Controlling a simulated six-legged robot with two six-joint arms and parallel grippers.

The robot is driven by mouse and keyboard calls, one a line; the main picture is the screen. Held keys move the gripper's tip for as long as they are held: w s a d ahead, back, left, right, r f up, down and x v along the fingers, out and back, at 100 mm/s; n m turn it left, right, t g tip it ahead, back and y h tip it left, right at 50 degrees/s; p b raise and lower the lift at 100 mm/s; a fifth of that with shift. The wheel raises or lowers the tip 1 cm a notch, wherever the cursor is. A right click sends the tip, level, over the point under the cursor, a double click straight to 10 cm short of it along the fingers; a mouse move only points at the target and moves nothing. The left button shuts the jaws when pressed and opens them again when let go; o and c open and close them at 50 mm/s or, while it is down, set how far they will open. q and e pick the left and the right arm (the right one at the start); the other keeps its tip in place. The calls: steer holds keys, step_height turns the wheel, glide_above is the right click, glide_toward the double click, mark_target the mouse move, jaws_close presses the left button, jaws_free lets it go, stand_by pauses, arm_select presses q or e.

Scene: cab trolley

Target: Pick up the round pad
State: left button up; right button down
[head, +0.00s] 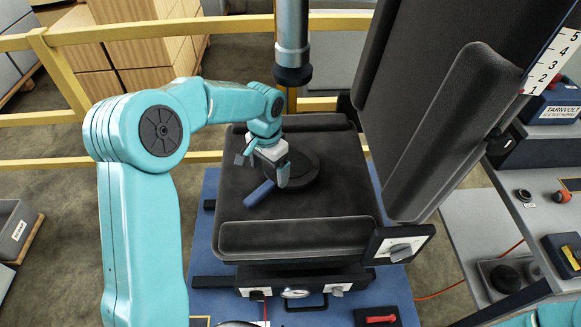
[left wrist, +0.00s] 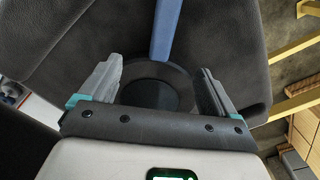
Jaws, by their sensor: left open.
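The round pad (head: 304,172) is a flat black disc lying on the dark seat cushion (head: 330,208). A blue bar (head: 259,193) lies at its near-left side; I cannot tell whether it is joined to the pad. My left gripper (head: 264,168) is over the seat at the pad's left side and hides part of the disc. In the left wrist view, the pad (left wrist: 150,94) shows between the two spread, empty fingers, with the blue bar (left wrist: 165,32) running up from its edge. My right gripper is not in view.
A tall padded backrest (head: 450,130) rises right of the seat. Yellow rails (head: 120,33) run behind. A knob box (head: 400,245) sits at the seat's front right corner. The seat's front is clear.

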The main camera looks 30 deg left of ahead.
mark_target(270, 182)
arm_select(q)
steer(key=shift+s+f, duration=0.2)
steer(key=shift+f, duration=0.1)
step_height(270, 182, down, 5)
steer(key=shift+r, duration=0.1)
steer(key=c, duration=1.5)
jaws_close()
steer(key=shift+w, duration=0.15)
